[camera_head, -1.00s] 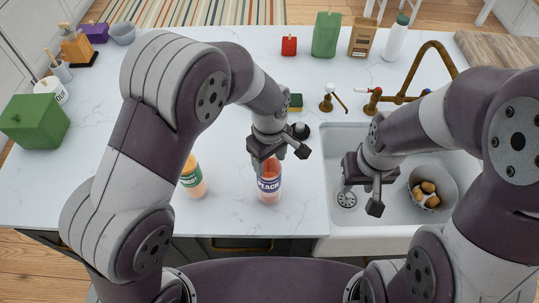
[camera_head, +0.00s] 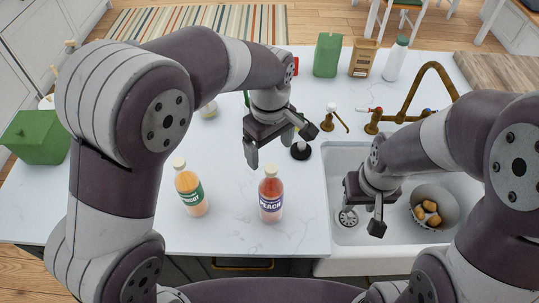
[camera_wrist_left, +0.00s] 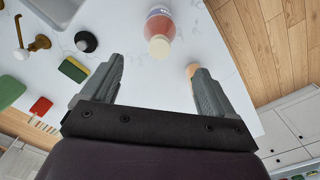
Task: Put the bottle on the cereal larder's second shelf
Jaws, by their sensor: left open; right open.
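A peach-labelled bottle (camera_head: 271,195) with a pale cap and reddish contents stands upright on the white counter near its front edge. A second bottle (camera_head: 190,187), with a green label and orange contents, stands upright to its left. My left gripper (camera_head: 266,147) is open and empty above and behind the peach bottle. In the left wrist view the peach bottle (camera_wrist_left: 160,28) lies ahead of the open fingers, apart from them, and the other bottle (camera_wrist_left: 190,70) is partly hidden by a finger. My right gripper (camera_head: 363,213) is open and empty over the sink. I see no cereal larder.
The sink (camera_head: 345,165) at right holds a bowl (camera_head: 434,205) with brown items. A brass tap (camera_head: 420,95), green canister (camera_head: 327,55), brown box (camera_head: 363,57) and white bottle (camera_head: 395,60) stand behind. A green box (camera_head: 38,135) is at far left. The counter between the bottles is clear.

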